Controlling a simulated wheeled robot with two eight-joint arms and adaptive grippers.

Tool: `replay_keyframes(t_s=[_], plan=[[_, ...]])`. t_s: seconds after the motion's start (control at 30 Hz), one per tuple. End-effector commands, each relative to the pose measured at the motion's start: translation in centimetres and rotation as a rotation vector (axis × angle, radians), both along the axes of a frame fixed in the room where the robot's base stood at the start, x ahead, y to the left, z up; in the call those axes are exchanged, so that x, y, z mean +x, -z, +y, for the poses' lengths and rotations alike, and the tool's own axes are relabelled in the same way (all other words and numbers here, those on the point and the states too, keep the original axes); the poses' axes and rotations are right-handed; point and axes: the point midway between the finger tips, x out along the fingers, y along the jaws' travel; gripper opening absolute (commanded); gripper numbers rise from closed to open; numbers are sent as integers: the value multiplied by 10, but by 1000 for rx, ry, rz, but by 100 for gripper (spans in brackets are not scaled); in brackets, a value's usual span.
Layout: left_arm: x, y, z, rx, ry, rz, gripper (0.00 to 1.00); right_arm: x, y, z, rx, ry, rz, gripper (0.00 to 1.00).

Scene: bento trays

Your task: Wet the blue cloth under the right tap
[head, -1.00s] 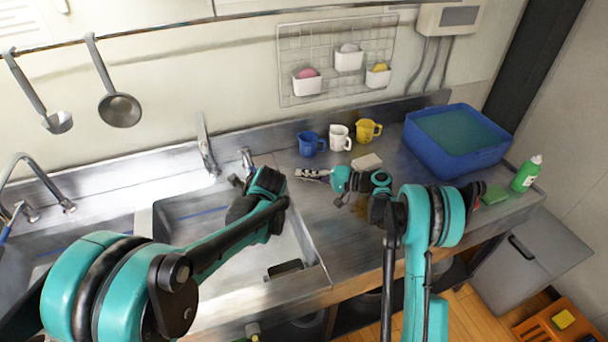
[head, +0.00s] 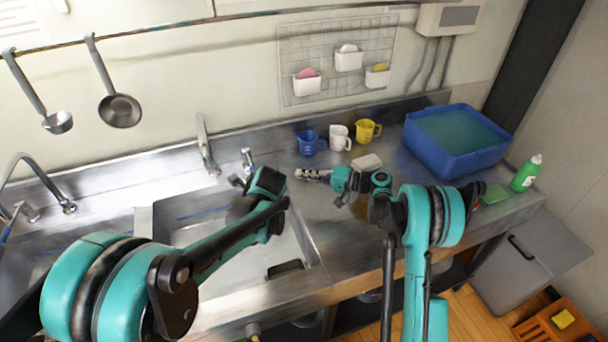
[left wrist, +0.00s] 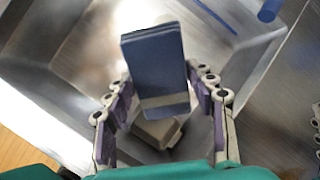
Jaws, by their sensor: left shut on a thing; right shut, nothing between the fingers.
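The blue cloth (left wrist: 156,68) is a folded dark-blue pad in the left wrist view. My left gripper (left wrist: 160,84) is shut on it, one finger on each side, over the right basin. In the head view my own arm hides the cloth and most of this gripper. The right tap (head: 206,146) stands at the back of the right basin, with a small lever (head: 247,160) to its right. Whether water runs is not clear. My right gripper (head: 309,174) is shut and empty, over the counter right of the basin, its fingers pointing left.
Blue, white and yellow mugs (head: 340,137) stand at the back. A blue tub (head: 460,165) of water, a green bottle (head: 526,173) and a green sponge (head: 494,194) are at the right. A pale block (head: 366,162) lies near my right wrist. The left tap (head: 45,180) is at far left.

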Motion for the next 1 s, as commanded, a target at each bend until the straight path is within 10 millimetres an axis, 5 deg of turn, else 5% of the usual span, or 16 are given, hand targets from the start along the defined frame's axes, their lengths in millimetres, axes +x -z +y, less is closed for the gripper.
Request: replay_keyframes(t_s=[0.6,1.0], plan=[[-34,-39,-32,0,2,0,32,0,-30,0,0,0,0,0],[-35,-39,-34,0,0,0,32,0,-30,0,0,0,0,0]])
